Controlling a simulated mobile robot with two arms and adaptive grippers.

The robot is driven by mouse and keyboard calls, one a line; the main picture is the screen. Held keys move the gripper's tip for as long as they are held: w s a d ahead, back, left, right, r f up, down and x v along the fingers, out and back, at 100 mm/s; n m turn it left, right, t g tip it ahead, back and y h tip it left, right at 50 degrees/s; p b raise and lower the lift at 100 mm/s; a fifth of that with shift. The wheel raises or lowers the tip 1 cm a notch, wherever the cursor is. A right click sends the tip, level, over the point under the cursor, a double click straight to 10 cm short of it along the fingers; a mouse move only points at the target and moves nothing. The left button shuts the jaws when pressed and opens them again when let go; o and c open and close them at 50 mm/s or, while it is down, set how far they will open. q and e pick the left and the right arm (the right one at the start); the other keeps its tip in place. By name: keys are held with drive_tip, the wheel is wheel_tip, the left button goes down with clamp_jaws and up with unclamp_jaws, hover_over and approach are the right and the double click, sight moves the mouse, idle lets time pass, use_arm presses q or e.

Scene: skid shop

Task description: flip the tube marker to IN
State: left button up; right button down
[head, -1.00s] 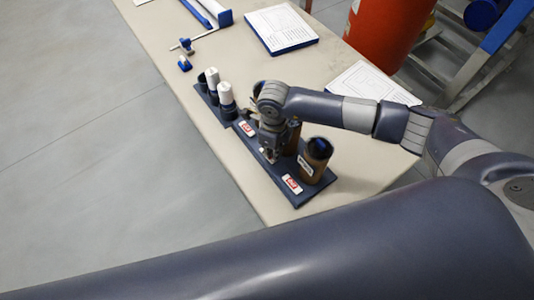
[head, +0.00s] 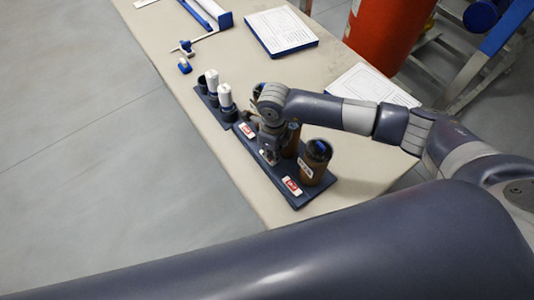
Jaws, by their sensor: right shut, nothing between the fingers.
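A dark rack plate (head: 310,196) lies along the table's near left edge. Two brown tubes stand on it: the front tube (head: 315,162) with a dark cap and white label, and the rear tube (head: 293,140), partly behind my arm. Two small red-and-white markers lie on the plate's left side, a front marker (head: 292,186) and a rear marker (head: 247,131); their lettering is too small to read. My right gripper (head: 269,158) points down between the two markers, low over the plate, shut and empty. I cannot tell whether its tips touch the plate. My left gripper is out of view.
A smaller dark rack (head: 228,116) with white-topped bottles stands just behind.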

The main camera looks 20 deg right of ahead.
drive_tip(key=shift+f+b, duration=0.25)
drive_tip(key=shift+b, duration=0.05)
idle(0.4)
drive_tip(key=shift+r+p, duration=0.65)
drive_tip(key=shift+r, duration=0.15)
wheel_tip(320, 180, up, 6)
drive_tip(key=p, duration=0.3)
drive_tip(key=shift+f, duration=0.25)
